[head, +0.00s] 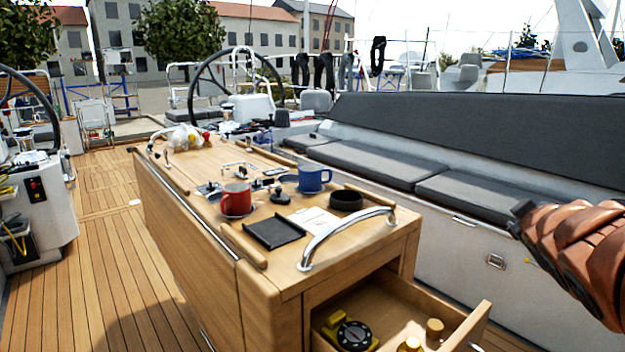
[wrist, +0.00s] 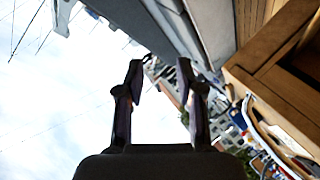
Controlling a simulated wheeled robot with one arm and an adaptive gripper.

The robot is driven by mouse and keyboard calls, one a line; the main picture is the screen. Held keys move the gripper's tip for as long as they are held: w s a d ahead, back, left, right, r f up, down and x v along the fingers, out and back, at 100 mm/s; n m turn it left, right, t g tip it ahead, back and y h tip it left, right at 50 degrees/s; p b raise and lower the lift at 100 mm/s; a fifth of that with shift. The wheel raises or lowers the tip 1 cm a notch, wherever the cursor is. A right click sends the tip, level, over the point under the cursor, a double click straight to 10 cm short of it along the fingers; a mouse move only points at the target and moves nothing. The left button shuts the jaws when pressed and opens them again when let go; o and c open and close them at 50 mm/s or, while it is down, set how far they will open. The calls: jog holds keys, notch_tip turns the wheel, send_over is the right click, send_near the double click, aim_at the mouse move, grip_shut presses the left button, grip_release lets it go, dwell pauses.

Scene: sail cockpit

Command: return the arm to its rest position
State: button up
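My gripper (wrist: 158,72) shows in the wrist view with its two dark fingers spread apart and nothing between them. Sky and the tilted cockpit lie beyond the fingers. In the head view, part of my brown arm (head: 585,250) is at the right edge, raised beside the bench and clear of the table (head: 190,210). The fingers cannot be made out in the head view. The wooden drawer (head: 462,335) at the table's near end is open.
On the table stand a red mug (head: 236,199), a blue mug (head: 314,179), a black tray (head: 273,232) and a black bowl (head: 346,200). The drawer holds a black and yellow device (head: 353,336). A grey cushioned bench (head: 475,190) runs along the right. Deck at left is clear.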

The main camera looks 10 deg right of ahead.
jog(key=s+a+f+m+g+y+p, duration=0.1)
jog(key=s+a+f+g+y+p, duration=0.2)
jog(key=s+a, duration=1)
jog(key=s+a+f+m+g+y+p, duration=0.2)
jog(key=s+a+f+g+y+p, duration=0.2)
jog(key=s+a+g+p, duration=0.6)
jog(key=s+a+p, duration=0.1)
jog(key=s+a, duration=0.3)
jog(key=a, duration=0.2)
jog(key=shift+f+m+g+p, duration=0.2)
jog(key=shift+m+g+p, duration=0.1)
